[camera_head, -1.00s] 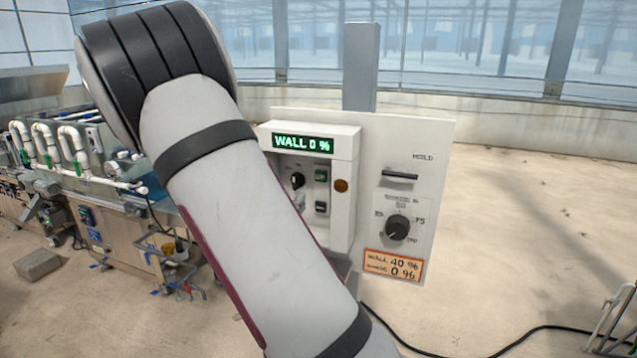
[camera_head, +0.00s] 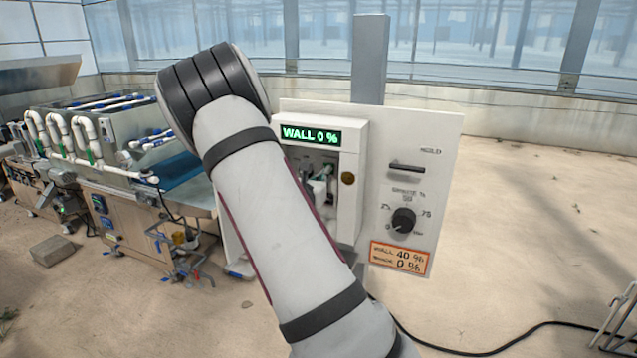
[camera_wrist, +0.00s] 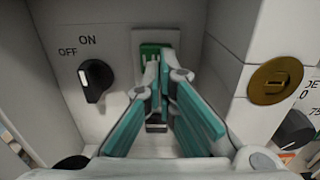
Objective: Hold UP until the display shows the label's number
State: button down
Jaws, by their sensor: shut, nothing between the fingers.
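The control box's display (camera_head: 311,135) reads "WALL 0 %" in green. The orange-edged label (camera_head: 400,258) reads "WALL 40 %" with a second line ending in "0 %". In the wrist view, my gripper (camera_wrist: 160,66) is shut and empty, its teal fingers together with the tips over the lower part of a green button (camera_wrist: 155,48). I cannot tell whether they touch or press it. A dark button (camera_wrist: 156,126) shows between the fingers lower down. In the head view, my gripper (camera_head: 322,178) is inside the box's recess, partly hidden by my arm.
An ON/OFF knob (camera_wrist: 96,80) is left of the fingers, and a brass lock (camera_wrist: 281,80) is on the box's right front. A seeder machine (camera_head: 150,200) stands at left.

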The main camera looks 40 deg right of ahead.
jog(key=shift+w+d, duration=0.25)
jog(key=shift+d, duration=0.35)
jog(key=shift+d, duration=0.1)
jog(key=shift+w+d+r+p, duration=0.1)
jog(key=shift+w+d+p, duration=0.25)
jog(key=shift+d, duration=0.3)
jog(key=shift+s+d+r, duration=0.1)
jog(key=shift+d+r, duration=0.1)
dwell(6.5)
